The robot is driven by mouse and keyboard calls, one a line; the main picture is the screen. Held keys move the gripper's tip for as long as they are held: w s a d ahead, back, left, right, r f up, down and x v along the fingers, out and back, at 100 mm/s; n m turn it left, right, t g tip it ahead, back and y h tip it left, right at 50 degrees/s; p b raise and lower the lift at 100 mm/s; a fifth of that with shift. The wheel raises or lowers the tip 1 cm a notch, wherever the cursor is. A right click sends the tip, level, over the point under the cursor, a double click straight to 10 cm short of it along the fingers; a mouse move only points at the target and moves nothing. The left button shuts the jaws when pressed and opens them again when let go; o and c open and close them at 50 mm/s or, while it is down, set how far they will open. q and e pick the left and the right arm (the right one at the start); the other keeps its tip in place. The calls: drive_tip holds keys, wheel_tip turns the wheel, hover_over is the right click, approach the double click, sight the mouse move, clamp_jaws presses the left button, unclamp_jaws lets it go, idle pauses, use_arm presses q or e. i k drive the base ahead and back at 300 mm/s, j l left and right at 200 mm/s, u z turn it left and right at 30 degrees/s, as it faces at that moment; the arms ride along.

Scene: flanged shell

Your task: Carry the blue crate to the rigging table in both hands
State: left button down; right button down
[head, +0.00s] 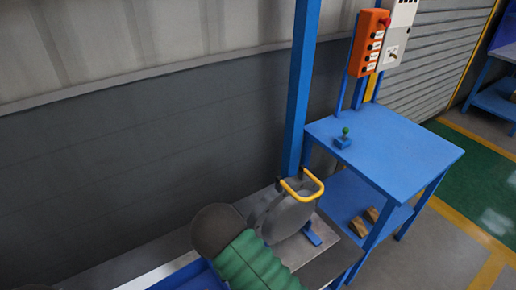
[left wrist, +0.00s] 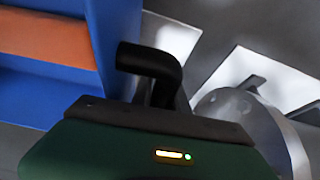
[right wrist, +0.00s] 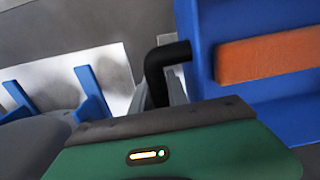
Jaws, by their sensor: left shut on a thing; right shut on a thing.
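The blue crate shows in part in the left wrist view (left wrist: 116,40) and the right wrist view (right wrist: 202,60). Each of these views shows a black bent handle (left wrist: 150,62) (right wrist: 165,55) at its side. My left gripper (left wrist: 168,95) is shut on the handle at one end. My right gripper (right wrist: 160,92) is shut on the handle at the other end. The head view shows a blue edge (head: 185,278) at the bottom, likely the crate; neither gripper shows there. A blue table (head: 395,150) stands at the right; I cannot tell whether it is the rigging table.
A blue post (head: 300,90) rises behind. A small green-knobbed item (head: 344,140) sits on the blue table.

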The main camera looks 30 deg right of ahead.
sight(405, 152)
drive_tip(key=k+l, duration=0.15)
drive_tip(key=l, duration=0.2)
drive_tip(key=k+l, duration=0.1)
drive_tip(key=l, duration=0.2)
drive_tip(key=k+l, duration=0.15)
drive_tip(key=l, duration=0.2)
drive_tip(key=k+l, duration=0.1)
drive_tip(key=l, duration=0.25)
drive_tip(key=k+l, duration=0.15)
drive_tip(key=l, duration=0.2)
drive_tip(key=k+l, duration=0.1)
drive_tip(key=l, duration=0.55)
drive_tip(key=k+l, duration=0.15)
drive_tip(key=l, duration=0.45)
drive_tip(key=k+l+z, duration=0.1)
drive_tip(key=l, duration=0.55)
